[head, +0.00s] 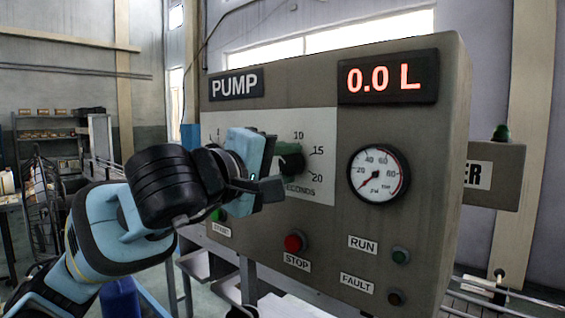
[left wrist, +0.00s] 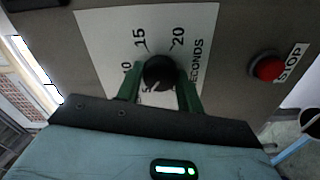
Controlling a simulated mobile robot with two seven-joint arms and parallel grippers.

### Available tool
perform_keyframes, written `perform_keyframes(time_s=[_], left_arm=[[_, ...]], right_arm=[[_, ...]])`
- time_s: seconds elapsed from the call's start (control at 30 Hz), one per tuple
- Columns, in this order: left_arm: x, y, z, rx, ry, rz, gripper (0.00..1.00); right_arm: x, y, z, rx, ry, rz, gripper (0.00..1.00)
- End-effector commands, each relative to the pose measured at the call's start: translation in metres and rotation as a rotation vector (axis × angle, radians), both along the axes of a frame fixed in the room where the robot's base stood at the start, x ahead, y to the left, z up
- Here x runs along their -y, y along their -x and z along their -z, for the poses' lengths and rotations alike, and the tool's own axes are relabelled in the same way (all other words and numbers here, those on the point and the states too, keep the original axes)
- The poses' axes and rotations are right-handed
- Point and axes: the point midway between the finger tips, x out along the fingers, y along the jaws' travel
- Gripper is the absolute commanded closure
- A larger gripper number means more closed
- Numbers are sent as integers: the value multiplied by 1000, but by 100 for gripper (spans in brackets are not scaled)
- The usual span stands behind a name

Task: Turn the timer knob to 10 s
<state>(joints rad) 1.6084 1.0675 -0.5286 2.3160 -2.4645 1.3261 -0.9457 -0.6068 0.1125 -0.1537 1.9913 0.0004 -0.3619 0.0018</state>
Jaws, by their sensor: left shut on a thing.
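The timer knob (left wrist: 158,70) is black and round, on a white dial plate (left wrist: 92,28) marked 10, 15, 20 and SECONDS. A small pale mark on the knob sits on its lower side in the left wrist view, away from 15 and 20; its exact reading is unclear. My left gripper (left wrist: 158,84) is shut on the knob, with a green finger on each side of it. In the head view my left gripper (head: 286,162) covers most of the knob and the dial's left part; the 10, 15 and 20 show. My right gripper is not in view.
The grey pump panel (head: 405,245) carries a red display (head: 387,78) reading 0.0 L and a pressure gauge (head: 378,174). A red STOP button (head: 294,243) is below the dial. A green button (head: 218,215) is close under my arm. RUN and FAULT lamps are at lower right.

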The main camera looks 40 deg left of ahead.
Motion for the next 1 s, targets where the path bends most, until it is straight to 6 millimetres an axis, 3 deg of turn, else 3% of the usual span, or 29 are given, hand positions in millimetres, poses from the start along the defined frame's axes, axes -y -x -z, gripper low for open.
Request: perform_keyframes(time_s=[0.6, 1.0], left_arm=[[0, 1, -1, 47, -577, -2, 86], [0, 0, -1, 66, -840, 0, 86]], right_arm=[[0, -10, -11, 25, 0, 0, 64], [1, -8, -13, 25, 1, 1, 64]])
